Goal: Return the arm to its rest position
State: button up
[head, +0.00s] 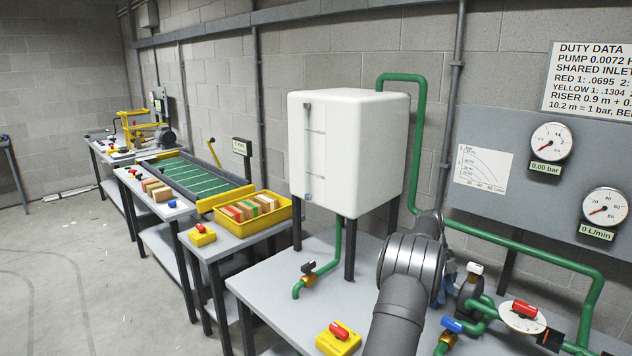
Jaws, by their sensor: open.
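My arm (398,318) rises from the bottom edge, right of the middle, in the head view. Its dark grey link leads up to a thick ribbed joint (408,262) in front of the bench and wall pipe. My gripper does not show; I cannot tell where its fingers are or whether they hold anything.
A white tank (350,150) stands on dark legs on the near grey bench (275,270). Green pipes (520,245), valves and a yellow box with a red switch (338,338) lie around my arm. A yellow tray (275,225) holds blocks. The floor at left is largely clear.

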aim_at(452, 321)
jog(key=x, duration=0.9)
jog(key=shift+s+d+f, duration=0.1)
jog(key=shift+d+f, duration=0.05)
jog(key=shift+f, duration=0.25)
jog(key=v, duration=1.8)
jog(key=x, duration=1.8)
jog(key=n+t+h, duration=0.1)
jog(key=n, duration=0.3)
jog(key=shift+s, duration=0.1)
jog(key=n+t, duration=0.1)
jog(key=n, duration=0.3)
jog(key=shift+s+t+h, duration=0.1)
jog(key=shift+t+h, duration=0.2)
jog(key=shift+t, duration=0.1)
jog(key=shift+o, duration=0.5)
